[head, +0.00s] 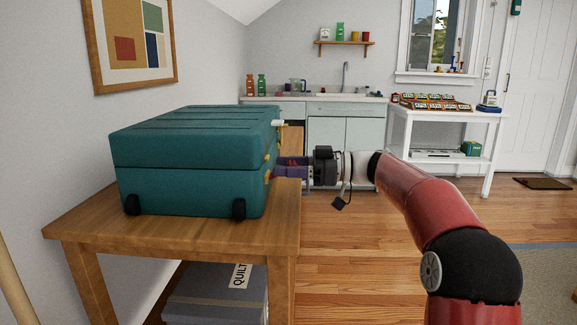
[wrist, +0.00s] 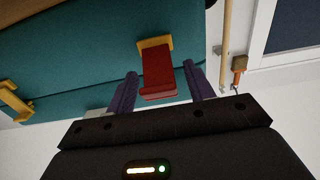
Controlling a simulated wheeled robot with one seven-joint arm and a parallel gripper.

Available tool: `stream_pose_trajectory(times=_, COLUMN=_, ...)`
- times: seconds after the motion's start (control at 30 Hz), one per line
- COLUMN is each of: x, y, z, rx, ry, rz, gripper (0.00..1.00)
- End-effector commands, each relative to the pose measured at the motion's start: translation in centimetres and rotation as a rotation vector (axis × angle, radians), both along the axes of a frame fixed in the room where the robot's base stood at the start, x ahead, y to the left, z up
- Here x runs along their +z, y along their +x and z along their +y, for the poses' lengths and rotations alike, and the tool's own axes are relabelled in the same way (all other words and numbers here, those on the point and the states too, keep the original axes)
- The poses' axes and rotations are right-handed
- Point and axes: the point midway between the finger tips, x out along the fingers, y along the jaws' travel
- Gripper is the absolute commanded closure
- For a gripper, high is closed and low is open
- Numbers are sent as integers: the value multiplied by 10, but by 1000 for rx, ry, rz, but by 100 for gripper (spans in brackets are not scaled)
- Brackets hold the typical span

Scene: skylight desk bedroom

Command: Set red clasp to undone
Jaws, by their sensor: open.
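The teal case (head: 190,155) lies shut on a wooden table in the head view. In the wrist view the red clasp (wrist: 157,75) sits at a yellow mount (wrist: 155,45) on the case's side (wrist: 85,55), near the seam. Its red tab stands out toward my wrist camera, with a wider lip at its end. My gripper (wrist: 160,70) is open, with one purple finger on each side of the red tab. I cannot tell whether either finger touches it. In the head view my gripper (head: 280,167) is close against the case's right side, and the red clasp is not distinguishable there.
A yellow clasp (wrist: 14,102) is at the left of the wrist view. The wooden table (head: 80,222) has a grey box (head: 215,295) under it. A counter and a white table (head: 440,115) stand farther back. Floor to the right is clear.

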Motion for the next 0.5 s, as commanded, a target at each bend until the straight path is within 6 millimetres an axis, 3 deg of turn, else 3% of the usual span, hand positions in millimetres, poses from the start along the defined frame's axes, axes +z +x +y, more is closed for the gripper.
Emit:
stream_pose_trajectory(times=0.1, x=0, y=0, z=0, rx=0, ry=0, rz=0, gripper=47)
stream_pose_trajectory(times=0.43, x=0, y=0, z=-1, rx=-1, ry=0, rz=0, gripper=90)
stream_pose_trajectory(times=0.5, x=0, y=0, z=-1, rx=-1, ry=1, rz=0, gripper=92)
